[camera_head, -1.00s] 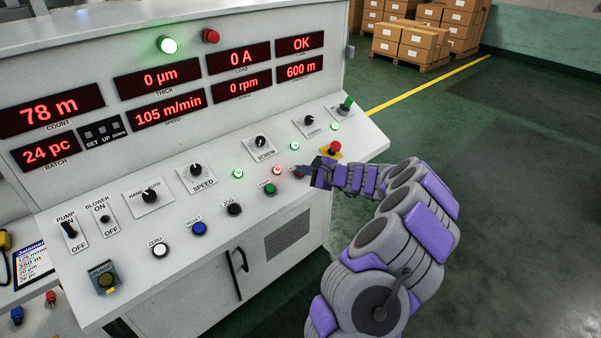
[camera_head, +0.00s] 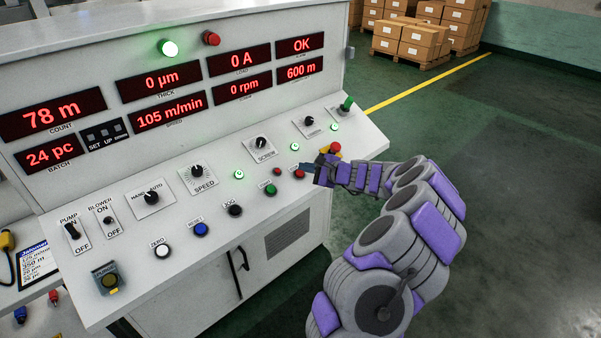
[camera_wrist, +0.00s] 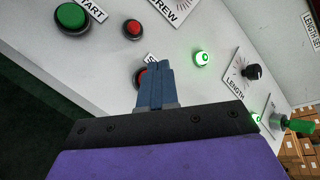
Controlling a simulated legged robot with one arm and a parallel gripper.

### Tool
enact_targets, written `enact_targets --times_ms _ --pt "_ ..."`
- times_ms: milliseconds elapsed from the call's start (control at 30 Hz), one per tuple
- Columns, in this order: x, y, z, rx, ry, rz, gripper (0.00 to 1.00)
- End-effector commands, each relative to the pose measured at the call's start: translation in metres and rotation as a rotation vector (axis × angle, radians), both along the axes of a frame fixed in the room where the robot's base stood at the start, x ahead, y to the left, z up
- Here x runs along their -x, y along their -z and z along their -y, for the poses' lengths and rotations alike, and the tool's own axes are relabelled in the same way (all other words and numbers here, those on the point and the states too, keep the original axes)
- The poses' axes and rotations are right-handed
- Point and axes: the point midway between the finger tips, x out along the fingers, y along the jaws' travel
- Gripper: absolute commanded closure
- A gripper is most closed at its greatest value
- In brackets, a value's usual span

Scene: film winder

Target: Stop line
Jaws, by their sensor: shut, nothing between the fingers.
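The sloped control panel (camera_head: 130,237) spans the head view. A red button (camera_head: 298,174) sits right of the green START button (camera_head: 270,189). In the wrist view the same red button (camera_wrist: 139,78), its label beginning with S, is partly hidden by my fingers. START (camera_wrist: 72,16) is at upper left there. My gripper (camera_head: 304,168) is shut and empty, its fingertips (camera_wrist: 154,66) at the red button; I cannot tell whether they touch it. A small red lamp (camera_wrist: 132,28) is unlit. The speed display (camera_head: 170,111) reads 105 m/min and the count display (camera_head: 52,116) 78 m.
A red mushroom button (camera_head: 334,148) on a yellow base stands just beyond my gripper. Green lamps (camera_head: 239,174) glow, and knobs such as SCREW (camera_head: 261,143) and SPEED (camera_head: 197,171) stand nearby. Stacked boxes (camera_head: 410,45) are far back. The floor to the right is clear.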

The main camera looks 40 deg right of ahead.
Motion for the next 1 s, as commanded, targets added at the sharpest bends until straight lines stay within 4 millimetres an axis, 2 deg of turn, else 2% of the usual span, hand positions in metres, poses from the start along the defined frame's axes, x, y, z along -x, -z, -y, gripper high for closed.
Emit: enact_targets --times_ms 467,1000 --pt "0.018 -0.040 0.002 -0.001 0.002 0.001 1.00" --pt "0.020 -0.041 0.002 0.000 0.000 0.000 1.00"
